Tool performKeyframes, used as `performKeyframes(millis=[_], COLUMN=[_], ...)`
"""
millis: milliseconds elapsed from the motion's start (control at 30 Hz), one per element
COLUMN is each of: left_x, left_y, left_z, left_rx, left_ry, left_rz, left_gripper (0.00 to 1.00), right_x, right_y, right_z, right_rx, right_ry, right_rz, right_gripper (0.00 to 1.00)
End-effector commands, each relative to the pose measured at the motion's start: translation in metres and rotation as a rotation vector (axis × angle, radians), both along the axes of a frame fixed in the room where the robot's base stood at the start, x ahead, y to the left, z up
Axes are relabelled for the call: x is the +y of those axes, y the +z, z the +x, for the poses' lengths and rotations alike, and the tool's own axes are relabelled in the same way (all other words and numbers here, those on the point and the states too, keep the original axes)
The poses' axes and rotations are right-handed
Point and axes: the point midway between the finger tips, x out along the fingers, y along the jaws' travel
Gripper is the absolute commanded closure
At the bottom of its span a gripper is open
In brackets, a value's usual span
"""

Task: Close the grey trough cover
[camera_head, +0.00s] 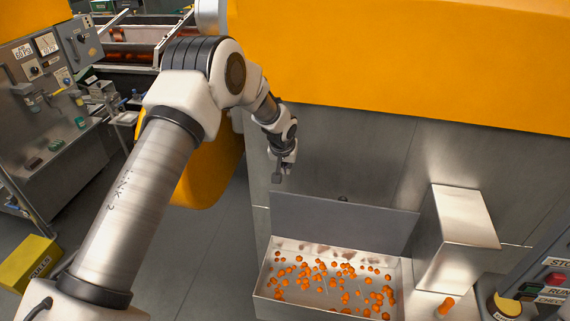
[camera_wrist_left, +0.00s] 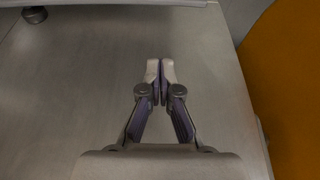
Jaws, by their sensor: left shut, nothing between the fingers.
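The grey trough cover (camera_head: 340,222) stands raised along the back edge of the metal trough (camera_head: 330,311) in the head view. The trough is open, and many small orange fruits lie in it. My left gripper (camera_head: 278,178) is shut and empty, just above the cover's upper left corner, in front of the grey machine wall. In the left wrist view the left gripper (camera_wrist_left: 160,82) shows its two fingertips together before a plain grey surface. A strip of a pale edge runs along the top of that view; I cannot tell if it is the cover. My right gripper is not in view.
A metal box-shaped chute (camera_head: 460,235) stands right of the trough. A control panel (camera_head: 550,290) with a red button is at the lower right. The orange machine housing (camera_head: 400,60) overhangs the wall. A yellow bin (camera_head: 28,262) is at the left. Floor left of the trough is clear.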

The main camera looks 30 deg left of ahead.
Motion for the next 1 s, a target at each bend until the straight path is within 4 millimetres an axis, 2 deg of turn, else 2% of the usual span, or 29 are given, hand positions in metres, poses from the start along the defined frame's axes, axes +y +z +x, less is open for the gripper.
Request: performKeyframes(millis=[33,200,300,400,567,1000], left_x=[0.001,0.004,0.005,0.0,-0.005,-0.006], left_y=[-0.009,-0.041,-0.053,-0.05,-0.054,-0.057], left_z=[0.003,0.015,0.018,-0.001,-0.016,-0.019], left_rx=[0.003,0.003,0.002,0.003,0.002,-0.001], left_ry=[0.0,0.001,0.0,-0.002,-0.001,0.0], left_rz=[0.0,0.0,0.0,-0.001,0.001,-0.001], left_gripper=[1.0,1.0,1.0,1.0,1.0,1.0], right_x=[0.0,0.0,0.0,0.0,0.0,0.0], right_y=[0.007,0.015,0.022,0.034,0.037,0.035], right_z=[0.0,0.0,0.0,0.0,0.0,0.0], right_rx=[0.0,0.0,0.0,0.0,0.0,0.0], right_ry=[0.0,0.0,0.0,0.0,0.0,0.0], right_rz=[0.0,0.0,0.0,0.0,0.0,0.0], right_gripper=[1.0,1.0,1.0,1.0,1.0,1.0])
